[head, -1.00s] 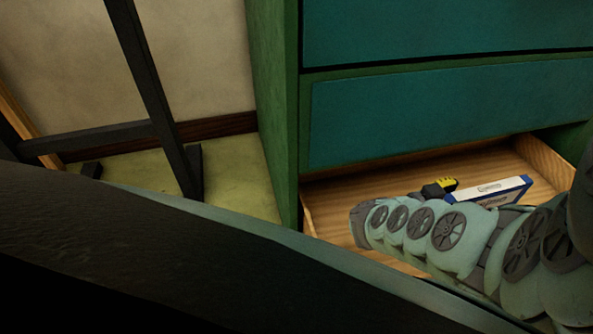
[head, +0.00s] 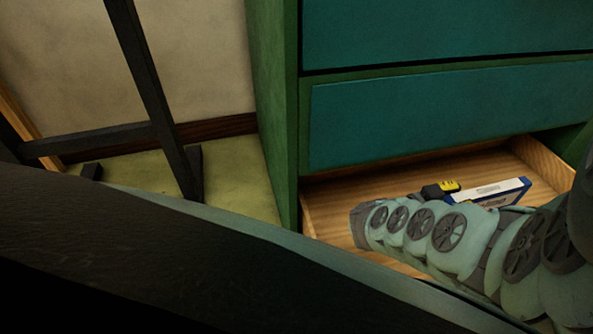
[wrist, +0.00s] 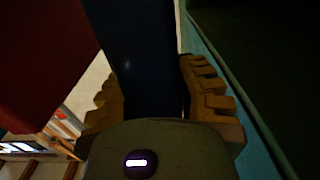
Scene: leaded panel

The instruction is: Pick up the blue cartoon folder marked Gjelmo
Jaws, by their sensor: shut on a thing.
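A blue folder with a white label panel (head: 498,192) shows in the head view, tilted in the open bottom drawer and partly hidden behind my arm. I cannot read a name on it. In the wrist view my gripper (wrist: 154,95) has its tan, ridged fingers on either side of a dark blue upright piece (wrist: 148,60), which looks like this folder. The gripper is shut on it. In the head view a yellow and black part (head: 440,189) beside the folder appears to be a finger of my gripper; the rest is hidden by my arm.
The wooden drawer (head: 365,192) is pulled out below the green cabinet's teal drawer front (head: 450,110). The drawer's right side wall (head: 542,158) is close to the folder. A dark stand (head: 150,90) is at the left. The drawer floor left of the folder is bare.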

